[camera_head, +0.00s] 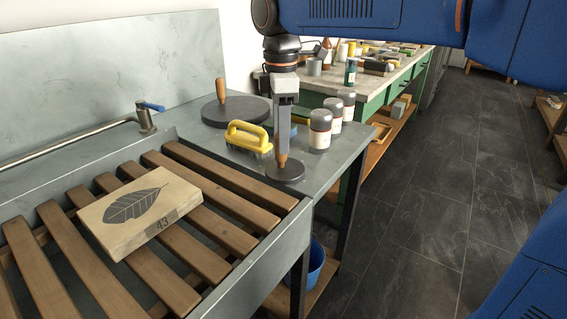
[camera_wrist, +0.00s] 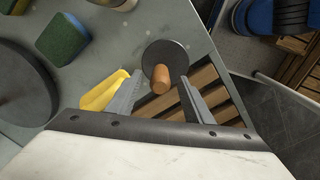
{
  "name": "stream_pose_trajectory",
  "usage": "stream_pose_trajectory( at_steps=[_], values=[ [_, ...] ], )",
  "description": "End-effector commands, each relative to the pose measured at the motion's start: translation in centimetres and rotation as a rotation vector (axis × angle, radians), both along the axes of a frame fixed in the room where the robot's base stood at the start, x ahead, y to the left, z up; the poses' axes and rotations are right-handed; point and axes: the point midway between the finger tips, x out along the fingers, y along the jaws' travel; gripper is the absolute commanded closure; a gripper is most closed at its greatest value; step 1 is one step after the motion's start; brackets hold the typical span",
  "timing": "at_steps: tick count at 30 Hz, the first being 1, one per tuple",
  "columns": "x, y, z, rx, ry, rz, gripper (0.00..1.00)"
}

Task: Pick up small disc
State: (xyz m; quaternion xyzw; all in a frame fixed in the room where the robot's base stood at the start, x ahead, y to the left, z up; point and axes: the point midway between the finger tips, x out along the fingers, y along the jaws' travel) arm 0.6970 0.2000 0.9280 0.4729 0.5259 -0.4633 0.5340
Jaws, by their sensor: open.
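The small disc (camera_head: 292,174) is dark grey with an upright wooden handle (camera_head: 282,160). It lies flat near the right front corner of the grey metal bench (camera_head: 330,172). In the wrist view the small disc (camera_wrist: 163,50) is at top centre, with its handle (camera_wrist: 161,78) pointing towards the camera. My gripper (camera_head: 283,148) points down directly above the small disc. In the wrist view my gripper (camera_wrist: 162,80) is open, one finger on each side of the handle. Whether the fingers touch the handle I cannot tell.
A larger dark disc (camera_head: 238,108) with a wooden handle, a yellow-handled brush (camera_head: 248,138) and several grey-capped jars (camera_head: 320,130) stand close by. A wooden block with a leaf print (camera_head: 140,210) lies on the slatted rack at left. The bench edge is just right of the small disc.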

Motion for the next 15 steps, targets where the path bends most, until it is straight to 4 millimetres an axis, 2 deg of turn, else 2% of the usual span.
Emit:
stream_pose_trajectory(
  at_steps=[9, 15],
  values=[
    [0.0, -0.1, -4.0, -0.001, 0.003, 0.0, 0.54],
    [0.1, -0.1, -5.0, 0.0, 0.001, 0.0, 0.54]
  ],
)
